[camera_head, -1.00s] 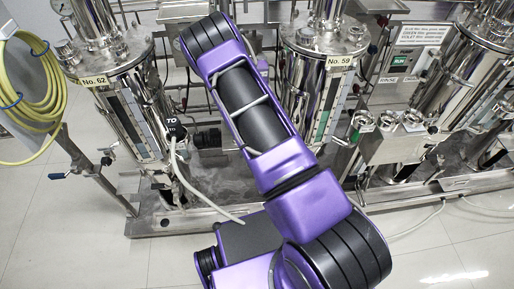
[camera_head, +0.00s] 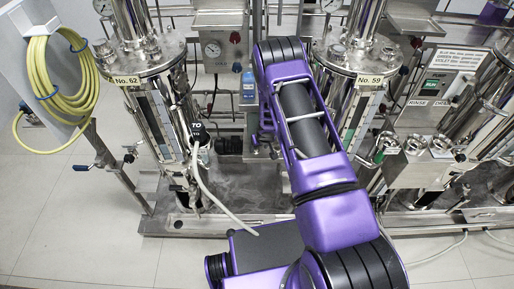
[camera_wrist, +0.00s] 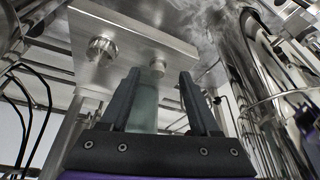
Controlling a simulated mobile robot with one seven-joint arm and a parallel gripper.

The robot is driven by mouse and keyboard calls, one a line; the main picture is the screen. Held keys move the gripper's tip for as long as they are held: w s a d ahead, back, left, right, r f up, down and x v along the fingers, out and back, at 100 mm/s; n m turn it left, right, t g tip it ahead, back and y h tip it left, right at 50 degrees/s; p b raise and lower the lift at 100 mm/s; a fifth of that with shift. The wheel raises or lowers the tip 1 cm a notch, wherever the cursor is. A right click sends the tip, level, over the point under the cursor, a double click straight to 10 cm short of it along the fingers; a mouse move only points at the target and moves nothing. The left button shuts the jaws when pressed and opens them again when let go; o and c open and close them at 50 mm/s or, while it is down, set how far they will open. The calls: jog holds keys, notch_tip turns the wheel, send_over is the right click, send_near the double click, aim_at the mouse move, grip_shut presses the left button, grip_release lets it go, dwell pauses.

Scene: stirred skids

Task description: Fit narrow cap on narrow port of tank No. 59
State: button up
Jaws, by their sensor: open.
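Tank No. 59 (camera_head: 344,98) is a shiny upright steel cylinder right of my arm in the head view, with its label (camera_head: 370,80) below the lid. Fittings and a tall column stand on its lid; I cannot tell which is the narrow port. I cannot identify the narrow cap for sure. My gripper (camera_wrist: 160,74) is open in the wrist view, fingers pointing up toward a steel panel (camera_wrist: 120,30) with a ribbed knob and a small round metal fitting (camera_wrist: 157,68). A pale translucent shape shows between the fingers; I cannot tell whether they touch it. My arm hides the gripper in the head view.
Tank No. 62 (camera_head: 150,90) stands left of my arm. A blue-labelled bottle (camera_head: 248,86) is behind, between the tanks. Several round metal pieces sit on a steel box (camera_head: 420,173) at right. A yellow hose (camera_head: 60,65) hangs at left. Floor is clear at front left.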

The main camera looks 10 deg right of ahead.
aim_at(257, 149)
jog(key=shift+w, duration=0.45)
jog(key=shift+w+x, duration=0.15)
jog(key=shift+x, duration=1.05)
jog(key=shift+w+x, duration=0.15)
jog(key=shift+x, duration=1.05)
jog(key=shift+r, duration=0.1)
grip_shut()
jog(key=shift+r, duration=0.15)
jog(key=shift+r, duration=0.35)
jog(key=shift+r, duration=0.15)
